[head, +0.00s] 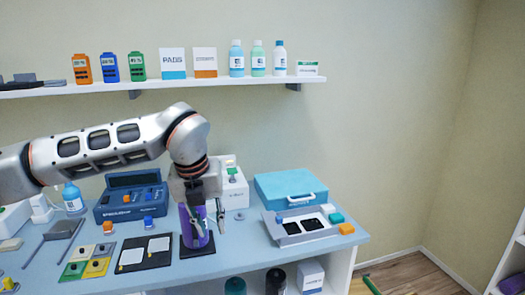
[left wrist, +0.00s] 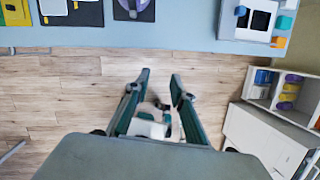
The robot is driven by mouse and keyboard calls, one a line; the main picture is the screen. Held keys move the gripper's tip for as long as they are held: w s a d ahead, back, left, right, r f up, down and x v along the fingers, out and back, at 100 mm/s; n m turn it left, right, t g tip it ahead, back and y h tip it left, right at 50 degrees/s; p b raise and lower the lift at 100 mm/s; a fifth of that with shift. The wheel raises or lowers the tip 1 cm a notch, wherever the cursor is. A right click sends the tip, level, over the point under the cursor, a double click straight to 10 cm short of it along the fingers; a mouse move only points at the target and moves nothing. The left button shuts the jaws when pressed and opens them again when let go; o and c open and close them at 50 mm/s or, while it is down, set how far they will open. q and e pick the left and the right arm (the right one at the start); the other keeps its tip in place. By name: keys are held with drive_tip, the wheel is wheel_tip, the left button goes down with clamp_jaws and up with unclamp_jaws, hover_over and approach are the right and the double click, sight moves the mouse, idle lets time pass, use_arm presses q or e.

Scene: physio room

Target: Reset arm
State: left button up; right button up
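My left arm comes in from the left in the head view and bends down at the wrist. My left gripper (head: 208,222) points downward and overlaps a purple cylinder in the picture. In the left wrist view, the two fingers of my left gripper (left wrist: 160,76) stand apart with nothing between their tips. Below them is wooden floor, in front of the bench edge. The purple cylinder (left wrist: 131,8) stands on a dark pad on the bench, apart from the fingers. My right gripper shows in neither view.
The blue bench (head: 245,258) holds a dark blue case (head: 118,204), a light blue case (head: 290,188), a grey tray (head: 285,240) and colored pads. A wall shelf (head: 220,83) carries bottles and boxes. A white shelf unit (left wrist: 290,105) stands at right; open floor lies between.

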use_arm(q)
drive_tip(key=s+d+f+m+g+h, duration=0.2)
drive_tip(key=s+d+f+g+h, duration=0.15)
drive_tip(key=s+d, duration=0.45)
drive_tip(key=s+d+f+m+g+h, duration=0.2)
drive_tip(key=s+d+f+h, duration=0.25)
drive_tip(key=d, duration=0.45)
drive_tip(key=s+d+r+n+g+h, duration=0.2)
drive_tip(key=s+d+r+n+h, duration=0.1)
drive_tip(key=s+d+r+h, duration=0.45)
drive_tip(key=w+a+f+n+t+h, duration=0.4)
drive_tip(key=w+a+n+t, duration=0.4)
drive_tip(key=n+t, duration=0.75)
drive_tip(key=w+a+f+n+t+y, duration=0.3)
drive_tip(key=a+f+n+t+y, duration=0.3)
drive_tip(key=a+f+n+y, duration=0.45)
drive_tip(key=s+a+f+n+g+y, duration=0.1)
drive_tip(key=s+a+f, duration=0.3)
drive_tip(key=f, duration=0.5)
drive_tip(key=s+a+f+n+g+y, duration=0.2)
drive_tip(key=s+a+f+g+y, duration=0.1)
drive_tip(key=s+a+f, duration=0.2)
drive_tip(key=s+a+f+n+g+y, duration=0.2)
drive_tip(key=s+a+f, duration=0.3)
drive_tip(key=f, duration=0.8)
drive_tip(key=shift+s+y, duration=0.6)
drive_tip(key=shift+s, duration=0.55)
